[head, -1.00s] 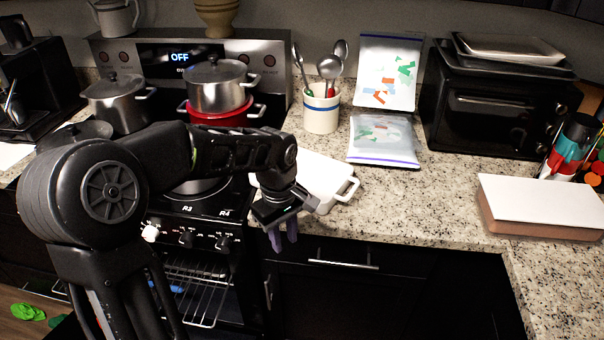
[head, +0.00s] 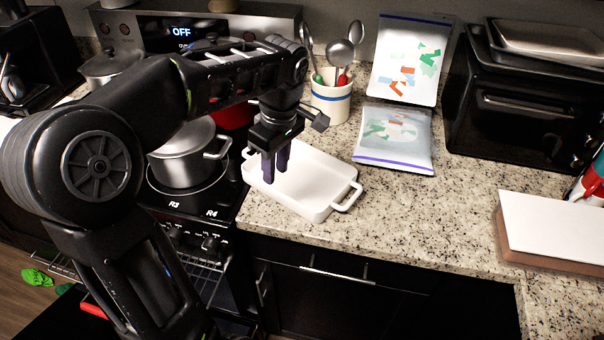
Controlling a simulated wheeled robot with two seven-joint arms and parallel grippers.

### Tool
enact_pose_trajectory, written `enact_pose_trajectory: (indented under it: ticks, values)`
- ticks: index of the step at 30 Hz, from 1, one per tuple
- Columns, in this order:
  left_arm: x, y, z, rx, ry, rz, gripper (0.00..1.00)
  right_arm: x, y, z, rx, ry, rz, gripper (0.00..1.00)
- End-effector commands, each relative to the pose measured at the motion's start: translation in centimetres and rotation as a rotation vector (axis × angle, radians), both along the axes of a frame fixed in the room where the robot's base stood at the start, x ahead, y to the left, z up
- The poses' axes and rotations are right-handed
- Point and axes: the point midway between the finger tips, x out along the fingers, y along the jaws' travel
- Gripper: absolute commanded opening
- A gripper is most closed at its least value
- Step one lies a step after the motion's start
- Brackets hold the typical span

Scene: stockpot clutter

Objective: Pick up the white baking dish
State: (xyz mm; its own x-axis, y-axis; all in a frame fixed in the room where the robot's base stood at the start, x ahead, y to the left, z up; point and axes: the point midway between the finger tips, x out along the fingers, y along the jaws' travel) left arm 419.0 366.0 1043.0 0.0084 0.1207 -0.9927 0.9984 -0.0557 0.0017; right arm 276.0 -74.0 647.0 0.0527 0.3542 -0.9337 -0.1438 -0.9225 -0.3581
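The white baking dish (head: 316,188) is a rectangular open dish with a looped handle at its right end. It sits on the speckled counter just right of the stove, near the front edge. My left gripper (head: 275,168) points down over the dish's left part, with its two purple fingers a little apart and nothing seen between them. I cannot tell whether the fingertips touch the dish. The gripper and wrist hide part of the dish's left and back. My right gripper is not in view.
A stainless pot (head: 185,158) stands on the stove left of the dish. Behind the dish are a utensil crock (head: 330,103) and a plastic bag (head: 393,140) lying flat. A toaster oven (head: 520,105) and a white-topped box (head: 560,225) stand right. Counter right of the dish is clear.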

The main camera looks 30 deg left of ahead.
Motion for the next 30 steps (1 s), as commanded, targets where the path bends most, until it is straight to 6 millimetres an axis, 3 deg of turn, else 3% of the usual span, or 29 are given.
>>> enact_pose_trajectory:
  ticks: [12, 23, 30]
  values:
    - [0.0, 0.3, -2.6, 0.0, 0.002, -0.002, 0.28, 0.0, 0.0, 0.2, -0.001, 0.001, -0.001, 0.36]
    - [0.1, 0.3, -3.1, -0.001, 0.002, -0.001, 0.28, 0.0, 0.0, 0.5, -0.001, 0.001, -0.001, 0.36]
    - [0.3, 0.7, -6.5, -0.001, 0.005, 0.0, 0.28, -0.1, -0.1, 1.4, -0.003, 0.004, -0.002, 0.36]
